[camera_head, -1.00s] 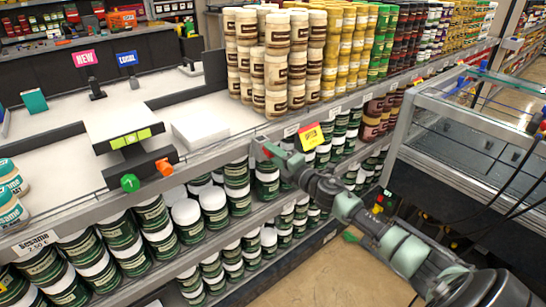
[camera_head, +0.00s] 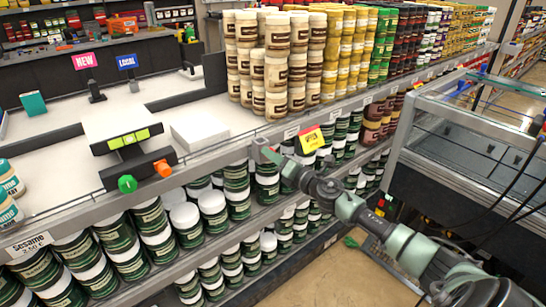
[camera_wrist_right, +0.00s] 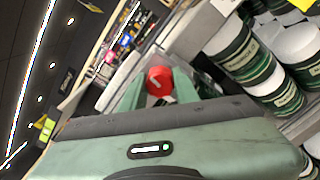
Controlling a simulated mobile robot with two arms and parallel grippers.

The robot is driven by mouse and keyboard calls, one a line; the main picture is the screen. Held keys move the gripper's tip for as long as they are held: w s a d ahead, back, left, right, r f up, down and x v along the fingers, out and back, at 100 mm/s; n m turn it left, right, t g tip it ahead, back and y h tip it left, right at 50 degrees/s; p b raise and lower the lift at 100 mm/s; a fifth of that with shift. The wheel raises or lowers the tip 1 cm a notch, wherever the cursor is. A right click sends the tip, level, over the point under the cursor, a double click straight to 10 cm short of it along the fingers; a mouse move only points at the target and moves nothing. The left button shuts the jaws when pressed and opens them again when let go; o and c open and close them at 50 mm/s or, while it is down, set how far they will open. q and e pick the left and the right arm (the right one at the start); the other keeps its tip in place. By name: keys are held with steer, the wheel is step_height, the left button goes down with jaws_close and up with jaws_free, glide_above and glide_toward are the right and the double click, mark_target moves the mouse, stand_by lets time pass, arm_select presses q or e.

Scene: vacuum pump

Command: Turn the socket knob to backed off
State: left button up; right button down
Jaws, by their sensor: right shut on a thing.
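My right gripper (camera_head: 264,151) is at the grey shelf edge in the head view. Its green fingers are shut on a red round knob (camera_wrist_right: 159,80), seen between them in the right wrist view. The knob's face has a small pale mark. In the head view the fingers hide the knob, and I cannot tell what it is fixed to. My left gripper is not in view.
A dark device with a green knob (camera_head: 127,184) and an orange knob (camera_head: 163,168) stands on the counter to the left. Green-and-white jars (camera_head: 237,190) fill the shelf below. Beige tubs (camera_head: 277,75) stand behind. A glass case (camera_head: 470,140) is at right.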

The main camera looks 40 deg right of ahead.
steer(key=shift+f, duration=0.2)
steer(key=c, duration=1.1)
jaws_free()
steer(key=shift+o, duration=0.2)
steer(key=shift+r, duration=0.1)
steer(key=shift+s, duration=0.15)
steer(key=s+b, duration=0.1)
steer(key=s, duration=0.6)
steer(key=shift+s+d, duration=0.3)
